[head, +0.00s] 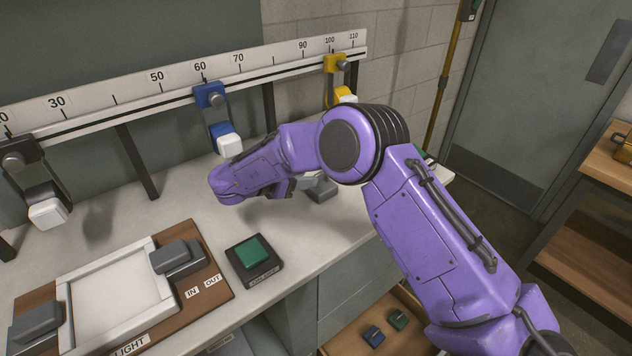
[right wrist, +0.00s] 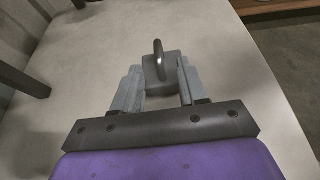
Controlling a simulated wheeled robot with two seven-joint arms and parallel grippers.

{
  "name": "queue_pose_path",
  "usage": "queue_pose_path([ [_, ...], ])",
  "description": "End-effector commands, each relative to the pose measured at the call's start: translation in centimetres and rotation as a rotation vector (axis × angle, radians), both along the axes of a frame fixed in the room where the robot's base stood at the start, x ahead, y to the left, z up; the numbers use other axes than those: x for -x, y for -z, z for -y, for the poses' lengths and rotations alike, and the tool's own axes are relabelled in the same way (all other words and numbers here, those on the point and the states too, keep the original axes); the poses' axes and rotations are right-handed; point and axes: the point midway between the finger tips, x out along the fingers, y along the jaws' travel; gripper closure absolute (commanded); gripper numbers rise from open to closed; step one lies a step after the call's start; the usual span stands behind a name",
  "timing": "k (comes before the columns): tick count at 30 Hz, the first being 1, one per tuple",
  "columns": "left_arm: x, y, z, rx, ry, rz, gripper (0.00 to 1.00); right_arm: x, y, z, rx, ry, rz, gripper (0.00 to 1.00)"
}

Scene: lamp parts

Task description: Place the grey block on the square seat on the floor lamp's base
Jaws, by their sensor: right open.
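In the head view the block (head: 323,190) shows partly, beside my right gripper (head: 303,186), which my purple arm largely covers. A yellow-brown upright pole (head: 446,82) stands by the wall and may be the floor lamp. Its base and square seat cannot be made out. My left gripper is not in view.
A numbered rail (head: 155,88) with blue (head: 209,96) and yellow (head: 336,64) sliders runs along the back. A green button box (head: 254,261) and a wooden board with a white panel (head: 112,300) are on the worktop. A wooden shelf unit (head: 606,160) stands at right.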

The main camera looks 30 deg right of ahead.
Motion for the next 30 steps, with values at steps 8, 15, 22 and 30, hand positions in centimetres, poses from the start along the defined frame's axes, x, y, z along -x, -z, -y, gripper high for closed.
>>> queue_pose_path([
  [8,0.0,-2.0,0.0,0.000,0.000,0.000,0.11,-0.4,0.9,3.8,-0.001,0.002,-0.002,0.58],
  [15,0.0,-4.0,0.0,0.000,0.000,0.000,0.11,-0.9,2.3,7.5,-0.001,0.001,-0.003,0.58],
  [22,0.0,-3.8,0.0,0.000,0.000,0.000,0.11,-1.0,2.6,7.9,-0.001,0.000,0.000,0.58],
  [30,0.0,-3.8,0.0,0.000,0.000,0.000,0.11,-1.0,2.6,7.9,-0.001,0.000,-0.001,1.00],
])
